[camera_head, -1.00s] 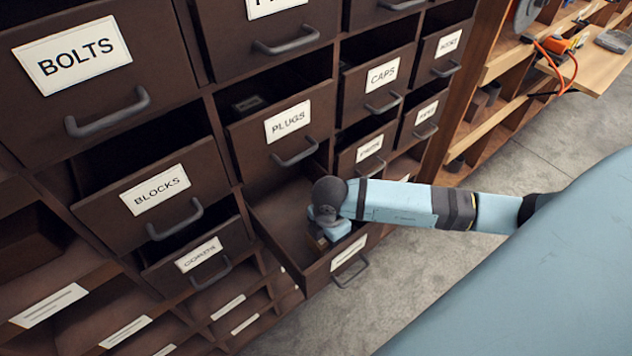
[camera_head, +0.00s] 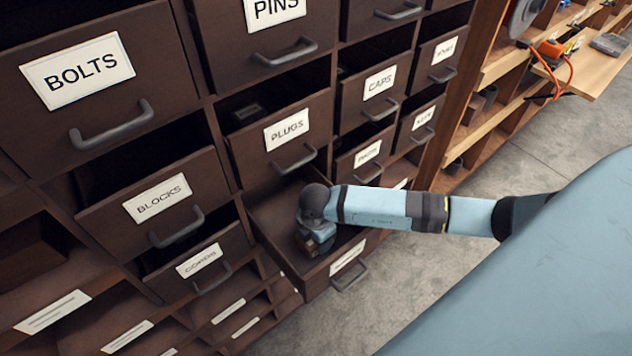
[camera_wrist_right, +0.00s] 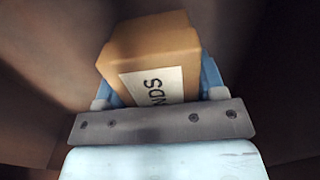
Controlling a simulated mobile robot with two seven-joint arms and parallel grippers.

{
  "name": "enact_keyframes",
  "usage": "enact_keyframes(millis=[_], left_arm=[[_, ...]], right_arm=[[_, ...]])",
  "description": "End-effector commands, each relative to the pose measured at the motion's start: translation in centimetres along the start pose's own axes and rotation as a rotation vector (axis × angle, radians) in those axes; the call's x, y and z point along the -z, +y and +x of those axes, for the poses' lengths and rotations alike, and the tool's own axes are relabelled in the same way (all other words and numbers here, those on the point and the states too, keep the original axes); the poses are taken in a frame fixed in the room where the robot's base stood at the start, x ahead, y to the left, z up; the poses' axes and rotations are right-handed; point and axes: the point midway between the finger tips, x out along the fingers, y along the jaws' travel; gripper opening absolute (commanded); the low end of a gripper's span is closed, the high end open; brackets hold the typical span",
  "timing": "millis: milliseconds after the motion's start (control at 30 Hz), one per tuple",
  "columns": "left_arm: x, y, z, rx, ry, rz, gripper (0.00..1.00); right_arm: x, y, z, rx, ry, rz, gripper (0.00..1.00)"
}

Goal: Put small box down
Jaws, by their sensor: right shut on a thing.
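In the right wrist view a small brown box (camera_wrist_right: 150,50) with a white label, partly hidden, sits between the two blue fingers of my right gripper (camera_wrist_right: 158,88). The gripper is shut on it. In the head view my right gripper (camera_head: 312,243) points down inside an open, pulled-out drawer (camera_head: 310,270). The box is mostly hidden there, and I cannot tell whether it touches the drawer floor. Dark drawer walls surround it in the wrist view. My left gripper is not in view.
Other drawers stand open around it, labelled PLUGS (camera_head: 287,129), BLOCKS (camera_head: 157,198) and CAPS (camera_head: 379,83). The PLUGS drawer hangs just above. A wooden shelf with tools (camera_head: 553,48) is at the upper right. Bare floor (camera_head: 420,290) lies in front.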

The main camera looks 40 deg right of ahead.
Motion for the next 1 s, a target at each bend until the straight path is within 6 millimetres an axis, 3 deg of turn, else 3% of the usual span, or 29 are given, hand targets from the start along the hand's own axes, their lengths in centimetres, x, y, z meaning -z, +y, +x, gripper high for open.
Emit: enact_keyframes(millis=[33,100,133,367,533,1000], left_arm=[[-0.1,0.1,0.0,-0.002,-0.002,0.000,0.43],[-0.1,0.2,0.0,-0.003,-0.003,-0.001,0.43],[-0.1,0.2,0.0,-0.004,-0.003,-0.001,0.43],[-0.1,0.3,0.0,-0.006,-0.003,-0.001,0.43],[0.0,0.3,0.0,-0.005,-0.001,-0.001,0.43],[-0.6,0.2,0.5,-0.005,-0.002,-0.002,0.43]], right_arm=[[0.0,0.0,0.1,0.000,0.000,0.000,0.71],[0.0,0.0,0.1,0.000,0.000,0.000,0.87],[0.0,0.0,0.1,0.000,0.000,0.000,0.89],[0.0,0.0,0.0,0.000,0.000,0.000,0.89],[0.0,0.1,-1.1,-0.002,0.001,0.000,0.89],[0.0,0.1,-10.3,-0.004,0.001,-0.001,0.89]])
